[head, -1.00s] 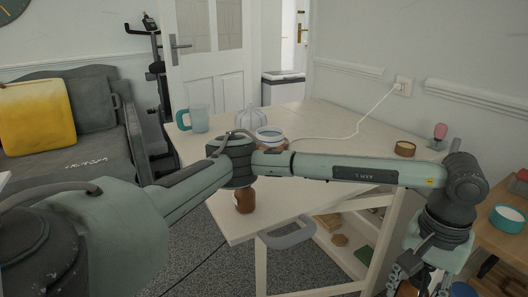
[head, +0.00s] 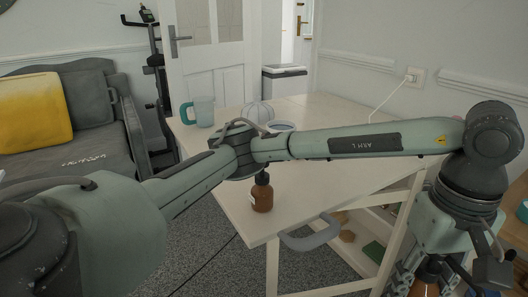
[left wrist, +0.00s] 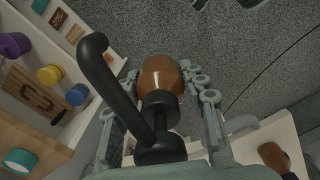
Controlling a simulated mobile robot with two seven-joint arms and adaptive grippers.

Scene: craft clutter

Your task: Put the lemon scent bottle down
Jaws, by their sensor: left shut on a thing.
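My left gripper (head: 428,284) is at the lower right of the head view, beside the white table. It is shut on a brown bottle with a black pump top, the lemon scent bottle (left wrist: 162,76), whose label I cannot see. In the left wrist view the bottle sits between the fingers with grey carpet beyond it. A similar brown bottle (head: 262,197) with a black top stands upright near the front corner of the white table (head: 330,195); it also shows in the left wrist view (left wrist: 273,155). My right gripper is not in view.
A teal-handled mug (head: 203,110), a wire whisk head (head: 259,113) and a partly hidden round container (head: 282,126) stand farther back. Left wrist view shows shelves with a purple spool (left wrist: 14,44), yellow spool (left wrist: 50,75) and blue spool (left wrist: 76,94). The table's right front is bare.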

